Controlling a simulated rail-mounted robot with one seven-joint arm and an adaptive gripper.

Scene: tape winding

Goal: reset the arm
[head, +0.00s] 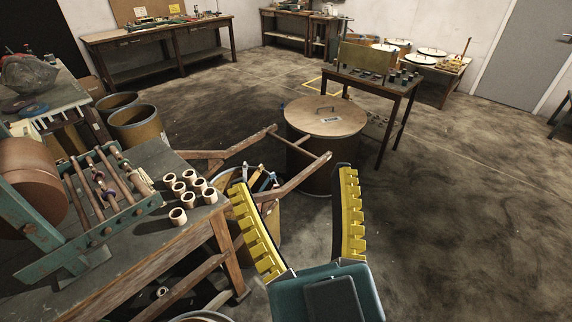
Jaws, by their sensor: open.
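My gripper (297,222) is open and empty in the lower middle of the head view. Its two yellow toothed fingers stand well apart and point away from me. The left finger overlaps the view of a barrel beside the workbench. The right finger shows against the bare floor. Nothing lies between the fingertips except the view of a wooden frame (305,172) and the floor behind. My gripper appears to the right of the workbench, and I see no contact with anything.
A winding machine (100,205) and several small tape cores (182,187) sit on the workbench (205,222) at left. A lidded drum (326,115) stands ahead, with a small dark table (378,81) behind it. Open barrels (138,128) stand at left. The floor at right (460,210) is clear.

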